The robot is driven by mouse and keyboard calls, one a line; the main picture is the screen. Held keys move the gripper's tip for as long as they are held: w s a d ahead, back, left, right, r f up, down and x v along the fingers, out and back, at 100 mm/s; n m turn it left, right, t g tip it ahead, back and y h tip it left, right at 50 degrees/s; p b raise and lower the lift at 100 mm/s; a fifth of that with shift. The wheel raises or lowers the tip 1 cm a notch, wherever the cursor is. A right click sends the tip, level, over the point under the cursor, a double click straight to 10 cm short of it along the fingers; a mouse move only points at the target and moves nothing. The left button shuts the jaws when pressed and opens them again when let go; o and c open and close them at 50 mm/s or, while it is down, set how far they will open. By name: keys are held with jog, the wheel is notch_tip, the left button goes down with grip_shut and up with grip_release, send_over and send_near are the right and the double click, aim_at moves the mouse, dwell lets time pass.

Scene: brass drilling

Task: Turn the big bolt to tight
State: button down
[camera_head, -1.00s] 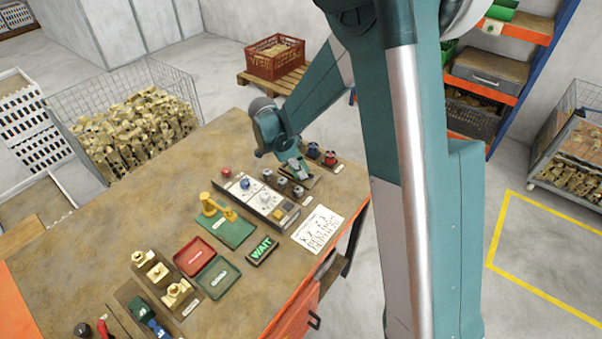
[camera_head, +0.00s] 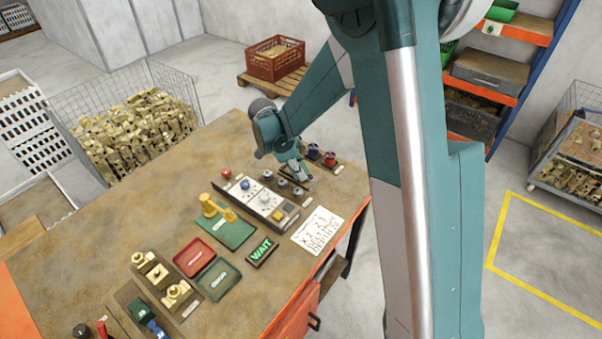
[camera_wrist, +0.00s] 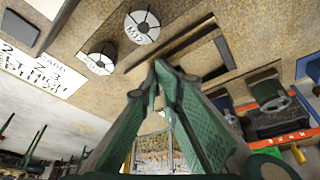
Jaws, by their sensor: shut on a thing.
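My gripper (camera_wrist: 160,72) has green fingers that meet at the tips in the wrist view. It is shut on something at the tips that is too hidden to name. In the head view my gripper (camera_head: 303,175) is low over the far right part of the bench, beside a row of round grey pieces (camera_head: 282,183). Two of these show in the wrist view as white-topped round pieces with dark radial marks (camera_wrist: 142,26) (camera_wrist: 100,58), apart from the fingers. I cannot tell which piece is the big bolt, nor whether it is turned tight.
Black and red cylinders (camera_head: 330,158) stand just beyond my gripper.

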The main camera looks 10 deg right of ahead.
jog(key=shift+a+f, duration=0.1)
dwell(0.3)
jog(key=shift+s+d, duration=0.4)
jog(key=shift+s, duration=0.2)
jog(key=shift+s+d, duration=0.15)
jog(key=shift+d, duration=0.1)
jog(key=shift+a+r, duration=0.1)
jog(key=shift+r, duration=0.5)
jog(key=p+v, duration=0.4)
jog(key=v, duration=0.5)
jog(key=shift+a, duration=0.4)
jog(key=shift+r, duration=0.1)
